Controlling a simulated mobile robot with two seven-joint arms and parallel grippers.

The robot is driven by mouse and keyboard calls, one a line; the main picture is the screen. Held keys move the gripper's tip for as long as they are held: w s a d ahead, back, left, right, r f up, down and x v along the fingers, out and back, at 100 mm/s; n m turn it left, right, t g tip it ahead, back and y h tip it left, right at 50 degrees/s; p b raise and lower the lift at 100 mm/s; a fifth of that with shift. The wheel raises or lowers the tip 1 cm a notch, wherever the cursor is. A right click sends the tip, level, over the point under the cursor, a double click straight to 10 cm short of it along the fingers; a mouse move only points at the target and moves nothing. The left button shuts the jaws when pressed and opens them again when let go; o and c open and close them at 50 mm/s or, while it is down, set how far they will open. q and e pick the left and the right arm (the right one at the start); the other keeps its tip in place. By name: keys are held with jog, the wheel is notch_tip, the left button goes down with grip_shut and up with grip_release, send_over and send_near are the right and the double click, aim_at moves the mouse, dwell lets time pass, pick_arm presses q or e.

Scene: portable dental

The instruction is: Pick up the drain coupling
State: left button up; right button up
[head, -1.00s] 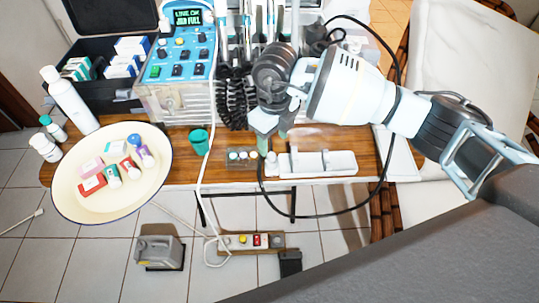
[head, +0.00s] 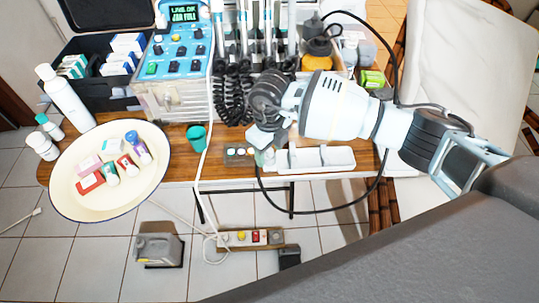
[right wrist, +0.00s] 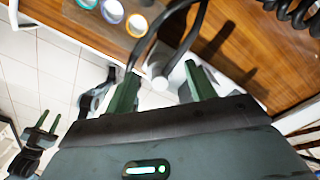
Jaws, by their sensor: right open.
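The drain coupling appears to be the pale grey cylindrical piece (right wrist: 160,76) at the end of the black hose, at the table's front edge. My right gripper (head: 262,150) comes in from the right above it, beside the white holder. In the right wrist view my right gripper (right wrist: 163,88) has its two green fingers apart, with the pale piece in the gap between them. I see no clear contact. In the head view the gripper mostly hides the piece. What looks like my left gripper (right wrist: 45,127) shows small at the lower left, its green fingers apart.
A white holder (head: 315,160) and a small tray of coloured round pieces (head: 238,162) flank the gripper. The black hose (head: 375,185) loops below the table edge. A teal cup (head: 196,137), cream basin (head: 70,207) and blue-panelled unit (head: 175,72) stand left.

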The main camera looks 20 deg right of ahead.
aim_at(270, 150)
jog(key=shift+f, duration=0.35)
jog(key=shift+c, duration=0.3)
jog(key=c, duration=1)
jog(key=shift+r, duration=0.2)
jog(key=shift+r, duration=0.55)
notch_tip(270, 150, up, 2)
jog(key=shift+r, duration=0.25)
jog(key=s+a, duration=0.2)
jog(key=s, duration=0.3)
jog(key=s+a, duration=0.2)
jog(key=s, duration=0.2)
jog(key=s+a+r, duration=0.1)
jog(key=s+a, duration=0.1)
jog(key=s, duration=0.3)
jog(key=shift+s+a, duration=0.3)
jog(key=shift+a, duration=0.1)
